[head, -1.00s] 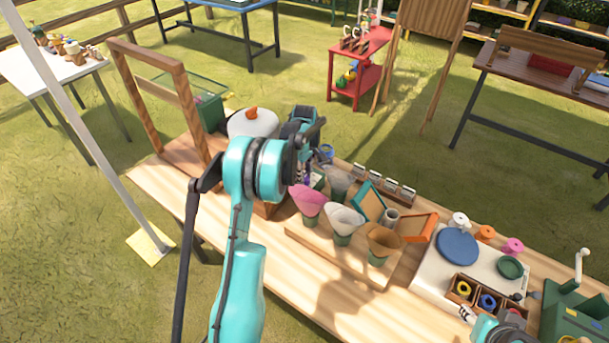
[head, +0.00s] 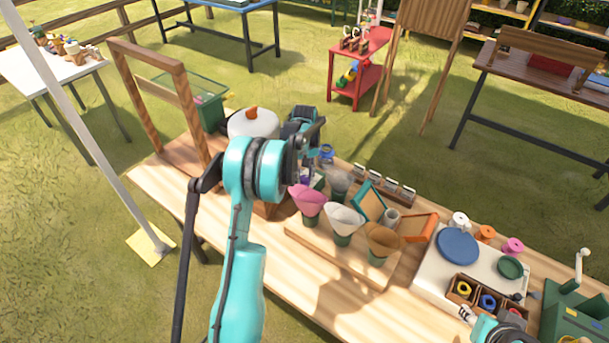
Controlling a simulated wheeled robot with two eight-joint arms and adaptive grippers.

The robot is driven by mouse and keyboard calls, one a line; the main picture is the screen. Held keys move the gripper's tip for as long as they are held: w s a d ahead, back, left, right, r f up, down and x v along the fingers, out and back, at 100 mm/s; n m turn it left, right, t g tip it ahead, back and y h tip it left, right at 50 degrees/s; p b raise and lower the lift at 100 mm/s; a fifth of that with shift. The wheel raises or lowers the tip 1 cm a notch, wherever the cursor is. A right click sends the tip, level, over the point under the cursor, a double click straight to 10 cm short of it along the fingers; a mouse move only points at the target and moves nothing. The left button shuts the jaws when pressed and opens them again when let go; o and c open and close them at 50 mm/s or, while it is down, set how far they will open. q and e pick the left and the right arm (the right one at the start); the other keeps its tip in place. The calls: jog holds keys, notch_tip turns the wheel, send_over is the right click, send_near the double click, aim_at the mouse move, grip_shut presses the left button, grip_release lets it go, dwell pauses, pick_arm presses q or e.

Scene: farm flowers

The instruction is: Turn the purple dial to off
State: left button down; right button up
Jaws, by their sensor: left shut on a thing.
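My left gripper (head: 309,168) reaches down over the table behind my teal arm, at a box-like unit beside the paper cones. It is shut on the purple dial (head: 306,180), of which only a small purple patch shows; the arm hides most of it and its marking cannot be read. My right gripper (head: 467,315) is at the lower right, beside the wooden box of ribbon rolls; its fingers are too small to judge.
Pink (head: 308,199), white (head: 343,218) and tan (head: 383,240) paper cones stand on a wooden board right of my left arm. A white pot (head: 252,123) and a wooden frame (head: 112,75) stand behind left. The front table edge is clear.

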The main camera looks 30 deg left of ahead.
pick_arm(q)
jog(key=shift+m, duration=0.3)
jog(key=c, duration=1.2)
grip_release()
